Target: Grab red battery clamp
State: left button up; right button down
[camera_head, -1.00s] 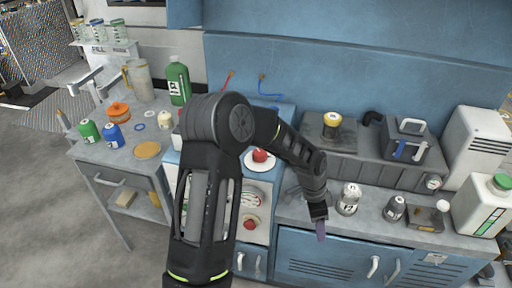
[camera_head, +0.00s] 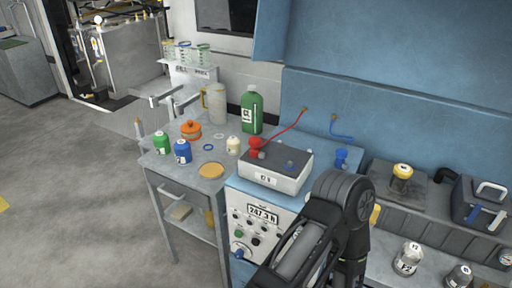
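The red battery clamp (camera_head: 256,146) is at the back left corner of a grey box battery (camera_head: 268,179) with a dark top. A red cable (camera_head: 288,129) runs from it up to the blue wall panel. I cannot tell whether it grips a terminal or only rests there. A blue clamp (camera_head: 341,157) with a blue cable is to the right, beyond the battery. One black arm of mine rises at the bottom, right of the battery and in front of the bench. Neither gripper shows; the arm's far end is hidden or out of frame.
The battery stands on a blue cabinet with a control panel (camera_head: 258,230). On the left grey table are a green bottle (camera_head: 252,112), a clear jug (camera_head: 215,104), an orange pot (camera_head: 191,130) and small bottles. Floor at left is clear.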

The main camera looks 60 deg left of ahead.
aim_at(254, 142)
jog(key=u, duration=1.6)
jog(key=i+u, duration=0.15)
jog(key=u, duration=0.2)
jog(key=i+j, duration=0.1)
jog(key=i, duration=0.55)
jog(key=z, duration=1.65)
jog(key=k+j, duration=0.45)
jog(key=k, duration=0.1)
